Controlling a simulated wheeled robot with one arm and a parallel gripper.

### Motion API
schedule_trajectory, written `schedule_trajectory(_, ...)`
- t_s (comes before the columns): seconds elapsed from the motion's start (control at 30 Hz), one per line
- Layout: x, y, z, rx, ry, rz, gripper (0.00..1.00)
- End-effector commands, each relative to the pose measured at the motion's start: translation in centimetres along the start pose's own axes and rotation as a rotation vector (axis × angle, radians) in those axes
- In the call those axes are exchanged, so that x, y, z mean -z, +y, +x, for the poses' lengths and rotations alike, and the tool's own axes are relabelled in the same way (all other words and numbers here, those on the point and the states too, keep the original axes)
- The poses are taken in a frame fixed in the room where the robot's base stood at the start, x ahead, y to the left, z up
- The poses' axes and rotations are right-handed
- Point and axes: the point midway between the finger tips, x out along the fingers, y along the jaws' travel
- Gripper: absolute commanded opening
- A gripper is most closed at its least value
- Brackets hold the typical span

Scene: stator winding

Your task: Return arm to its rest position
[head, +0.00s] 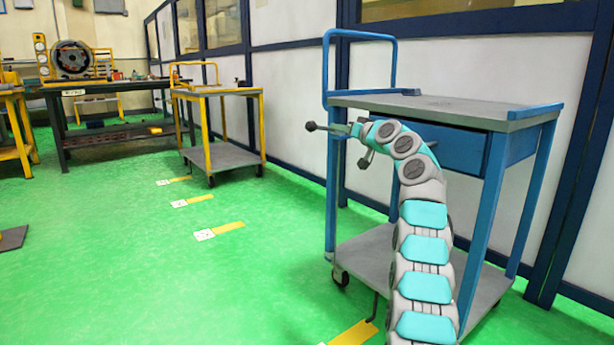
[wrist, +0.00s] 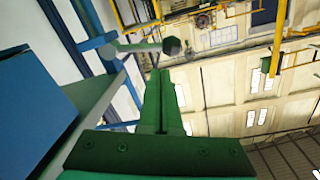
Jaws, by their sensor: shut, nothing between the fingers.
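My arm (head: 424,250) rises in front of the blue cart and bends over to the left at its top. My gripper (head: 352,130) is at the arm's end, beside the left end of the cart top, small and partly hidden in the head view. In the wrist view the green fingers of my gripper (wrist: 160,75) lie together, shut, with nothing held.
The blue cart (head: 450,106) with its drawer (head: 455,146) stands close behind my arm. A yellow cart (head: 215,92) is further back left. A dark workbench (head: 110,140) bears a round stator-like machine (head: 72,60).

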Motion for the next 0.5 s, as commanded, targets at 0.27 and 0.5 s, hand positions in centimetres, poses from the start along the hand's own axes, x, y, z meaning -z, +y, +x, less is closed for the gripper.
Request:
schedule_trajectory(0.27,-1.9,-1.6,-1.3,-0.064,-0.179,0.118,0.0)
schedule_trajectory(0.5,-5.9,-4.2,-4.2,-0.119,-0.356,0.19,0.0)
